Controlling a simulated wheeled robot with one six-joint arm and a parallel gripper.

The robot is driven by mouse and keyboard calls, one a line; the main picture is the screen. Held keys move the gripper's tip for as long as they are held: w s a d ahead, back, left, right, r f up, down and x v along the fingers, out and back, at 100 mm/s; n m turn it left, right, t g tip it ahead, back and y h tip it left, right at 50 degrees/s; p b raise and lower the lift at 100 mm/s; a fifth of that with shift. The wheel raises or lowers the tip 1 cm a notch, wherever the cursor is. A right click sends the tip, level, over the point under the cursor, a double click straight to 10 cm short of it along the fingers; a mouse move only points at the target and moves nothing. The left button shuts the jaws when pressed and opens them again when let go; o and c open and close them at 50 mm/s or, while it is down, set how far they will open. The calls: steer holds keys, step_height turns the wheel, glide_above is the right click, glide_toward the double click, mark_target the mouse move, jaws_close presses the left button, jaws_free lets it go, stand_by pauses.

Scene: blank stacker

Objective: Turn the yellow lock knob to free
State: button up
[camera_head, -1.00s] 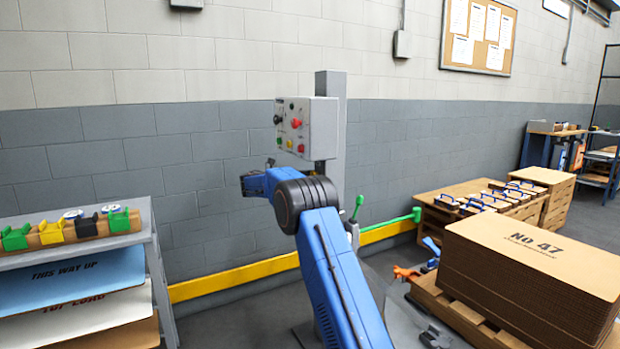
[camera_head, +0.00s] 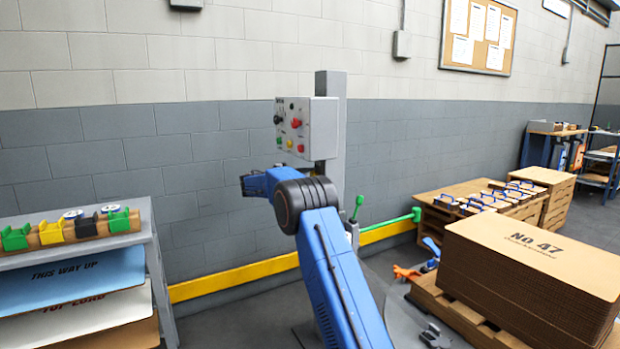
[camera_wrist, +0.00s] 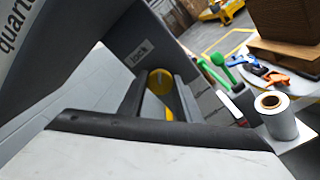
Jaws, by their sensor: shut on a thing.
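The yellow lock knob (camera_wrist: 160,81) shows in the wrist view, next to a small label reading "lock" on a dark grey surface. My gripper (camera_wrist: 161,92) has its two dark fingers on either side of the knob and is shut on it. A yellow strip, perhaps part of the knob, shows just below it between the fingers. In the head view my blue arm reaches toward the post, and I cannot make out the lock knob there.
A grey control box (camera_head: 308,127) with coloured buttons is on a post above my arm. A green-knobbed lever (camera_head: 358,203) stands just right of the arm. A shelf (camera_head: 75,245) is at left and a cardboard stack (camera_head: 535,265) at right. A roll (camera_wrist: 277,115) shows in the wrist view.

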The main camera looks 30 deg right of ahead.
steer(key=shift+m, duration=5.1)
steer(key=o, duration=1.1)
steer(key=shift+a, duration=0.1)
steer(key=shift+c, duration=0.2)
steer(key=a, duration=1.7)
steer(key=shift+s+a, duration=0.2)
steer(key=shift+s, duration=0.1)
